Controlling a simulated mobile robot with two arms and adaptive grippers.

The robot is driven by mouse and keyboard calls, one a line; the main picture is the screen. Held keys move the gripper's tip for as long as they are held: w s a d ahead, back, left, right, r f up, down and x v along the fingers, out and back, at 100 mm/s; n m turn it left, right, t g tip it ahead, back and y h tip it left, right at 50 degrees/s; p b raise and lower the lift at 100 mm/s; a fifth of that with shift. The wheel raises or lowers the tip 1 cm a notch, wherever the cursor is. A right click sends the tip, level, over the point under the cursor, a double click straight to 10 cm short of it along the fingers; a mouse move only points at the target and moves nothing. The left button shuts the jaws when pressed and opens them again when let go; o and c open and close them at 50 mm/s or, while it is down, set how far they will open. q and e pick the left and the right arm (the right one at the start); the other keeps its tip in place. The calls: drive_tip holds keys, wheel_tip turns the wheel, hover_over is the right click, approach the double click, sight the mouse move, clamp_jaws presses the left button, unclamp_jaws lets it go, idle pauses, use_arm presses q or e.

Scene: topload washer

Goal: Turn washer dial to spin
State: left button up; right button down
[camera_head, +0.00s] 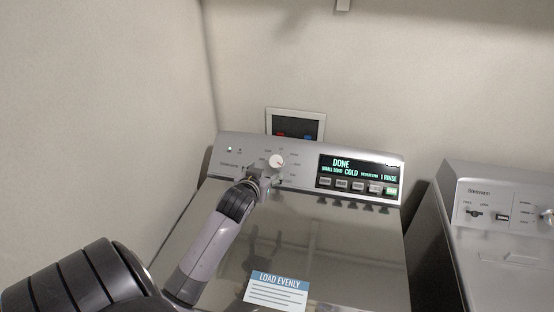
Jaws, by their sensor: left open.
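The washer dial (276,161) is a small round white knob on the silver control panel of the top-load washer (228,147). The printed labels around it are too small to read surely. The lit display (355,170) on the panel shows "DONE", "SMALL LOAD", "COLD" and "1 RINSE". My left gripper (265,178) is open at the panel, just below and left of the dial. Its fingers are small and dark in this view, and I cannot tell whether they touch the dial. My right gripper is not in view.
The washer lid (330,240) is closed, with a "LOAD EVENLY" label (277,288) on it. A second machine (500,210) with knobs stands at the right across a narrow gap. A wall box (296,124) is behind the panel. A wall stands close on the left.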

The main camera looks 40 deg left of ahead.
sight(276, 162)
use_arm(q)
drive_tip(key=p+x, duration=0.2)
drive_tip(key=x, duration=1.1)
drive_tip(key=shift+f, duration=0.1)
drive_tip(key=shift+x, duration=0.75)
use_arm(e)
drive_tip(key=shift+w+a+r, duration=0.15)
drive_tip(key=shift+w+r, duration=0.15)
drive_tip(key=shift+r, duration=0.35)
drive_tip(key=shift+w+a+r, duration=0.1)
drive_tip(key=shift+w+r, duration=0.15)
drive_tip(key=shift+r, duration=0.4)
use_arm(q)
drive_tip(key=c, duration=1.2)
drive_tip(key=shift+o, duration=0.2)
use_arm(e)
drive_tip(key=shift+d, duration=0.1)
